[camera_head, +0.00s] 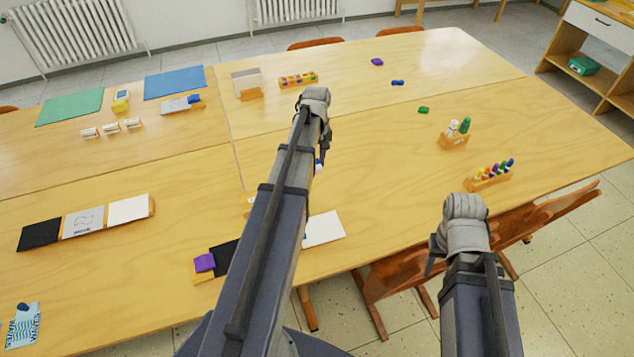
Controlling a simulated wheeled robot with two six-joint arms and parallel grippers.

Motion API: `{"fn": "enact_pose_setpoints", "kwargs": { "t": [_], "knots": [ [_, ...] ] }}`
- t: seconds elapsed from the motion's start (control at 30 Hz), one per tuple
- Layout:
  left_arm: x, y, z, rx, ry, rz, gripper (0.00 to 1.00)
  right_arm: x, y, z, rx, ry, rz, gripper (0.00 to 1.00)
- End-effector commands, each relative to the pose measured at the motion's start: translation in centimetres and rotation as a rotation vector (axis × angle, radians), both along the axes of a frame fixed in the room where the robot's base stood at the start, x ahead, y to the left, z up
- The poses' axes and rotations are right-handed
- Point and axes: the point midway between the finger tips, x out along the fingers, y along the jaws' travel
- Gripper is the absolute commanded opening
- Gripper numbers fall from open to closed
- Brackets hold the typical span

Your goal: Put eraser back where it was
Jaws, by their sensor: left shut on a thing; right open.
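My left gripper (323,156) is over the middle of the table, largely hidden by its own arm. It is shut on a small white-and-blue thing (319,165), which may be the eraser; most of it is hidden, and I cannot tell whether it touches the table. Three small white blocks with dark markings, which look like erasers, lie in a row at the left: one (89,132), a middle one (111,127) and one (132,122). My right gripper (432,258) is open and empty, by the table's front edge near the chairs.
A holder with two bottles (453,140) and a rack of coloured pieces (488,178) stand at the right. A purple block (204,262) and a white sheet (325,229) lie near my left arm. A three-panel board (84,220) lies at left. The back right table is mostly clear.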

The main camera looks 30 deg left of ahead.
Motion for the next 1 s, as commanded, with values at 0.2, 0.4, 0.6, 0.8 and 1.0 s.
{"fn": "enact_pose_setpoints", "kwargs": {
  "t": [0.2, 0.4, 0.6, 0.8, 1.0],
  "knots": [
    [0.0, 0.0, -1.9, 0.0, 0.0, 0.0, 0.0, 0.0, 0.0, -1.9, 0.0, 0.0, 0.0, 0.5],
    [0.0, 0.0, -5.1, 0.0, 0.0, 0.0, 0.0, 0.0, 0.0, -5.2, 0.0, 0.0, 0.0, 0.5],
    [0.0, 0.0, -6.5, 0.0, 0.0, 0.0, 0.0, 0.0, 0.0, -6.5, 0.0, 0.0, 0.0, 0.5],
    [0.0, 0.0, -6.8, 0.0, 0.0, 0.0, 0.0, 0.0, 0.0, -6.8, 0.0, 0.0, 0.0, 0.5],
    [0.0, 0.0, -9.2, 0.0, 0.0, 0.0, 0.0, 0.0, 0.0, -9.2, 0.0, 0.0, 0.001, 0.5]
  ]
}}
